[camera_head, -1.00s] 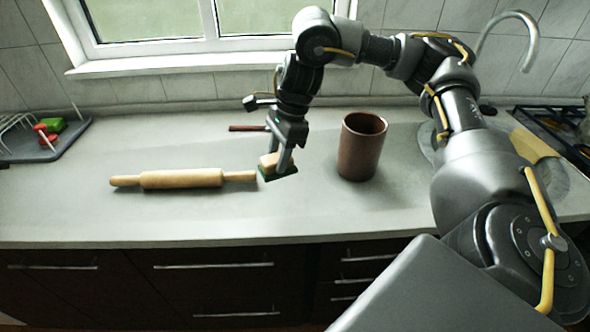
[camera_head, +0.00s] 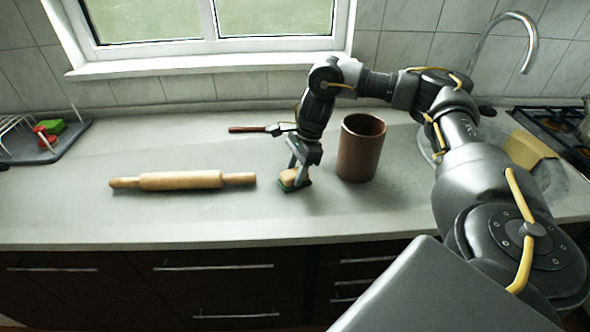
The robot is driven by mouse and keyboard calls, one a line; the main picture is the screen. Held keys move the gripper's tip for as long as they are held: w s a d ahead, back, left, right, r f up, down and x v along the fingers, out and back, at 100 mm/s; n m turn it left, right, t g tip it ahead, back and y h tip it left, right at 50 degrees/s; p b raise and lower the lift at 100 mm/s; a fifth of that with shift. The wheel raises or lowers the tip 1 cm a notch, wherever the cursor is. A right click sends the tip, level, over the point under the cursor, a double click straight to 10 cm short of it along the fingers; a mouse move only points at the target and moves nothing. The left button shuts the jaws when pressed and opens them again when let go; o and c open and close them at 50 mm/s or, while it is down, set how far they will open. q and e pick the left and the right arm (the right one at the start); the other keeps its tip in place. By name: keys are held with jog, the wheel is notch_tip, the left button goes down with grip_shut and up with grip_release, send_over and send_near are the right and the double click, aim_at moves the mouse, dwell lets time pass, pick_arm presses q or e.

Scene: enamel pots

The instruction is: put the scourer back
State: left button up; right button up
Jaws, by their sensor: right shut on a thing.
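The scourer (camera_head: 292,181) is a small block with a tan upper part and a dark green underside. My right gripper (camera_head: 294,172) is shut on it from above. The scourer is low at the counter, between the rolling pin and the brown pot; I cannot tell whether it touches the surface. My left gripper is not in view.
A wooden rolling pin (camera_head: 182,180) lies to the left. A brown cylindrical pot (camera_head: 360,148) stands close on the right. A dark rack (camera_head: 45,146) with green and red items is at the far left. A sink (camera_head: 549,178) and hob (camera_head: 556,128) are at the right.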

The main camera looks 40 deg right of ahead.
aim_at(294, 172)
jog(key=shift+f, duration=0.15)
jog(key=o, duration=0.9)
jog(key=shift+r, duration=0.25)
jog(key=v, duration=0.4)
jog(key=shift+d+r, duration=0.1)
jog(key=shift+r, duration=0.3)
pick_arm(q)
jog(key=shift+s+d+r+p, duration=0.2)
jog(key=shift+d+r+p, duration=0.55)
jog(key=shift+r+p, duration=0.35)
pick_arm(e)
jog(key=v, duration=0.7)
jog(key=shift+d, duration=0.1)
